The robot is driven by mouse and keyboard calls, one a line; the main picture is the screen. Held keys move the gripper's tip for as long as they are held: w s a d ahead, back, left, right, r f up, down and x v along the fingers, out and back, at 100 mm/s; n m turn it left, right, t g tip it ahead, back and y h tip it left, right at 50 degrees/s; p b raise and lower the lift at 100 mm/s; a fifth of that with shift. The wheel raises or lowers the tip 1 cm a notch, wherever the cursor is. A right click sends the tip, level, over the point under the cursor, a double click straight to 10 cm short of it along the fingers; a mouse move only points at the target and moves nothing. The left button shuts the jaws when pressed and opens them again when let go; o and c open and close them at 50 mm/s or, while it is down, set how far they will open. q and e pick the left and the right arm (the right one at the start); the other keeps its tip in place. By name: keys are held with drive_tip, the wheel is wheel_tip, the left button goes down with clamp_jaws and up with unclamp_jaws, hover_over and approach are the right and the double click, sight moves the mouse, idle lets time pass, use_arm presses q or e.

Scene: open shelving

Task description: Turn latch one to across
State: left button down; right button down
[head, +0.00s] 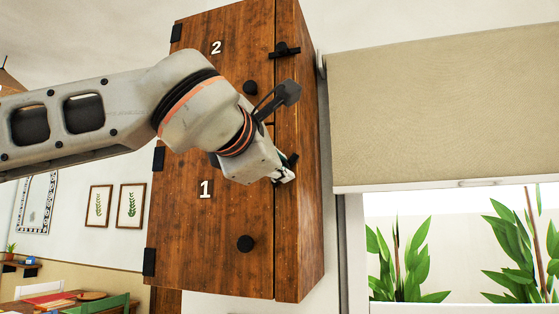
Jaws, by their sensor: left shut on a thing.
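A tall wooden cabinet has two doors. The lower door (190,245) bears the number 1 and a round black knob (246,243). My left gripper (286,174) is shut at the right edge of the lower door, on latch one (292,159), a black latch mostly hidden behind the gripper. How the latch is turned cannot be told. The upper door (240,25) bears the number 2, with its own black latch (284,50) lying across the door edge and a black knob (250,87). My right gripper is not in view.
Black hinges (149,262) line the cabinet's left side. A window with a beige blind (440,110) is on the right, with plants (410,265) behind it. A table (70,302) and chairs stand at lower left. The space in front of the lower door is free below my arm.

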use_arm(q)
drive_tip(key=m+p, duration=0.2)
drive_tip(key=m, duration=0.7)
drive_tip(key=shift+d+f+m+y, duration=0.1)
drive_tip(key=shift+m+y, duration=0.2)
idle(0.5)
drive_tip(key=c, duration=1.9)
unclamp_jaws()
